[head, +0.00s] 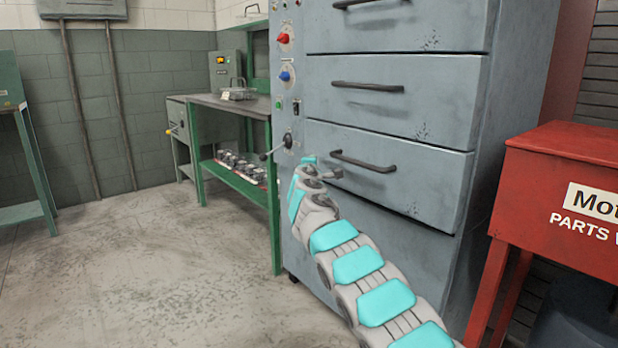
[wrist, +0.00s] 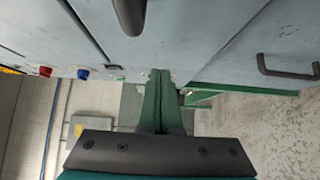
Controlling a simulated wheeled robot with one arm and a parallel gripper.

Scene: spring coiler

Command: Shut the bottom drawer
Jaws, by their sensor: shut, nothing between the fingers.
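The grey cabinet's bottom drawer (head: 425,252) is the lowest front panel in the head view, largely hidden by my arm. In the wrist view I take the panel (wrist: 238,62) at right, with a dark handle (wrist: 290,68), to be the same drawer. I cannot tell how far it stands out. My gripper (head: 309,160) is at the cabinet's left front, left of the handle (head: 363,161) of the drawer above. In the wrist view my gripper (wrist: 160,73) has its fingers together and empty. Contact with the cabinet cannot be judged.
Two more drawers sit higher up. Red (head: 284,38) and blue (head: 286,76) knobs and a lever (head: 287,141) are on the cabinet's left strip. A green bench (head: 240,182) stands left and a red parts box (head: 565,185) right. The floor (head: 150,270) at left is clear.

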